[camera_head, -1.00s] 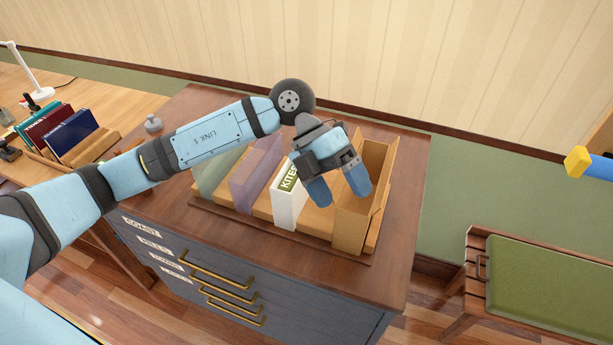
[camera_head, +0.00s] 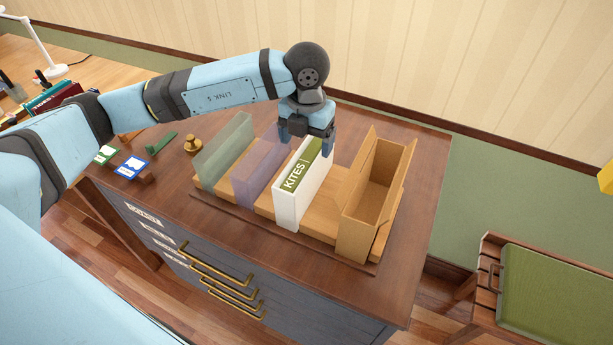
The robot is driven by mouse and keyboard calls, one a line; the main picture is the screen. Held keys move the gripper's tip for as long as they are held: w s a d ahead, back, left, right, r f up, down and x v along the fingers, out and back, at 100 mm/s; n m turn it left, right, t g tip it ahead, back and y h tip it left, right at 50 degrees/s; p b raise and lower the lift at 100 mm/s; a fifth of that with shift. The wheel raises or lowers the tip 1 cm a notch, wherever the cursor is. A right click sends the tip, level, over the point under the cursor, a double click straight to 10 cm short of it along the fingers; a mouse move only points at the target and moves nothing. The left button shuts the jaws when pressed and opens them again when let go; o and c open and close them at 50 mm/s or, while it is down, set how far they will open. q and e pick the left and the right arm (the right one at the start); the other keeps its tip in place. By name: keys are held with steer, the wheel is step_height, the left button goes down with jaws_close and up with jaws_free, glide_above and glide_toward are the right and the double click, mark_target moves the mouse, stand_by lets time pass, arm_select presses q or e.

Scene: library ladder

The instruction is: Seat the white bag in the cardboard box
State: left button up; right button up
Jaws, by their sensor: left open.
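The white bag (camera_head: 290,208), a narrow upright block shape with a green KITES label on top, stands in a slot of the wooden rack. The cardboard box (camera_head: 356,232) stands upright to its right, open at the top, and its visible inside is empty. My left gripper (camera_head: 306,136) is open at the far end of the bag, with its fingers pointing down near the bag's top edge. I cannot tell whether it touches the bag. My right gripper is out of view.
A purple translucent divider (camera_head: 258,180) and a green one (camera_head: 222,155) stand left of the bag. A brass weight (camera_head: 193,145) and small cards (camera_head: 131,167) lie left on the cabinet top (camera_head: 428,170). A green tray (camera_head: 560,290) sits on a bench at right.

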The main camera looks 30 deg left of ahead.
mark_target(306, 158)
arm_select(q)
steer(key=shift+a+f+p, duration=0.1)
steer(key=shift+f+p, duration=0.4)
steer(key=shift+f, duration=2.15)
steer(key=c, duration=1.2)
steer(key=shift+r, duration=0.1)
steer(key=shift+c, duration=0.2)
